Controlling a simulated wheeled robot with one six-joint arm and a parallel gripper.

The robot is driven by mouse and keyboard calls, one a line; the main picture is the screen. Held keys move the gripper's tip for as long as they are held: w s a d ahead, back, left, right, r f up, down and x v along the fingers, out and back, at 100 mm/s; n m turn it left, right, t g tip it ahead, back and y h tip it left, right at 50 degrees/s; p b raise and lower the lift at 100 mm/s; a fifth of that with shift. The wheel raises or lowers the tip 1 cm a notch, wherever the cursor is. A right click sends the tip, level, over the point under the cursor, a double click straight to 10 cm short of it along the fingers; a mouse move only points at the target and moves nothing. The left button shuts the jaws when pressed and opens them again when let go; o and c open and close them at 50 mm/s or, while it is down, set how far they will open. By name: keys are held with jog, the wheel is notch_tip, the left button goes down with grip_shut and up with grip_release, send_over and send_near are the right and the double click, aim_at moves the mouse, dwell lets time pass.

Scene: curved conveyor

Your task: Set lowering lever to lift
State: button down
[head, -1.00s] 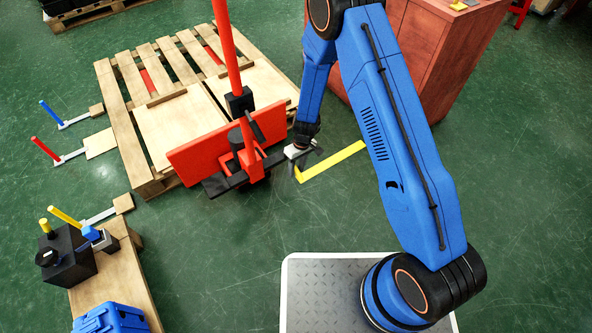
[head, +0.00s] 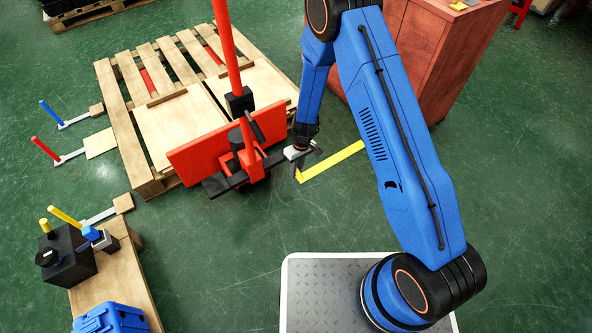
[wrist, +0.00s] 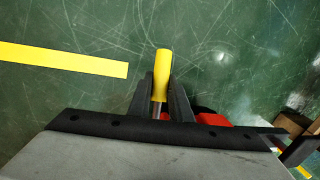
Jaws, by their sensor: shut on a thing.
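A red pallet truck (head: 215,140) with an upright red pole (head: 226,50) stands at the near edge of a wooden pallet. My gripper (head: 302,160) is low, just right of the truck's red plate. In the wrist view my gripper (wrist: 160,95) is shut on a yellow-handled lever (wrist: 162,65), with a finger on each side of the handle. The handle's rounded end sticks out past the fingers, and a bit of its metal stem shows below. In the head view the lever is mostly hidden by my gripper.
A reddish cabinet (head: 430,60) stands behind my arm. The wooden pallet (head: 125,90) lies behind the truck. Green floor is clear in front.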

jog(key=shift+r, duration=0.1)
jog(key=shift+s+d+r+g+h, duration=0.15)
jog(key=shift+r+g+h, duration=0.55)
jog(key=shift+g, duration=0.35)
jog(key=shift+s+r+g+h, duration=0.1)
jog(key=shift+r+g+h, duration=0.55)
jog(key=shift+g, duration=0.4)
jog(key=r+g+h, duration=0.1)
jog(key=g, duration=0.1)
jog(key=shift+w+r+m+g+h, duration=0.1)
jog(key=shift+r+m+g+h, duration=0.2)
jog(key=shift+r+g+h, duration=0.1)
jog(key=shift+w+a+r+g+h, duration=0.1)
jog(key=shift+w+r+g+h, duration=0.05)
jog(key=shift+r+g+h, duration=0.4)
jog(key=shift+w+a+r+g+h, duration=0.1)
jog(key=shift+r+g+h, duration=0.2)
jog(key=shift+g, duration=0.45)
jog(key=shift+r, duration=0.1)
jog(key=c, duration=1.6)
grip_release()
jog(key=shift+v, duration=8.75)
